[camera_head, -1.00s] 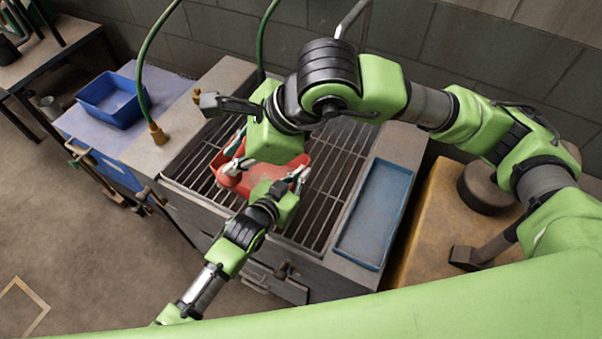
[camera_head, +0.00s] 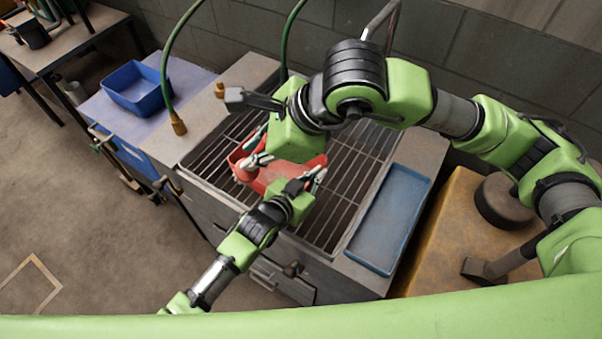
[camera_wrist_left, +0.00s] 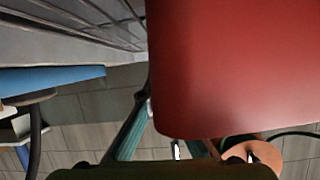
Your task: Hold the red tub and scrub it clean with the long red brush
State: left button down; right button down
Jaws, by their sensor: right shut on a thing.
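The red tub (camera_head: 279,176) sits over the dark grate, partly hidden under my right gripper. Its red wall (camera_wrist_left: 235,65) fills the upper right of the left wrist view. My left gripper (camera_head: 305,184) is at the tub's near right side, its fingers apart beside the wall. My right gripper (camera_head: 256,150) reaches over the tub's left part, fingers pointing down into it. It is shut on a rounded red piece (camera_head: 244,173), which looks like part of the long red brush. The rest of the brush is hidden.
The grate (camera_head: 340,190) lies around the tub. A flat blue tray (camera_head: 390,215) is to its right. A blue bin (camera_head: 137,88) stands on the left bench. Green hoses (camera_head: 167,60) hang at the back. The grate's right part is clear.

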jog(key=w+d+f+h, duration=0.1)
jog(key=w+d+f, duration=0.6)
jog(key=w+f, duration=0.4)
jog(key=shift+w+d+f+g, duration=0.2)
jog(key=shift+d+f+g, duration=0.1)
jog(key=shift+d+f, duration=0.1)
jog(key=shift+r, duration=0.15)
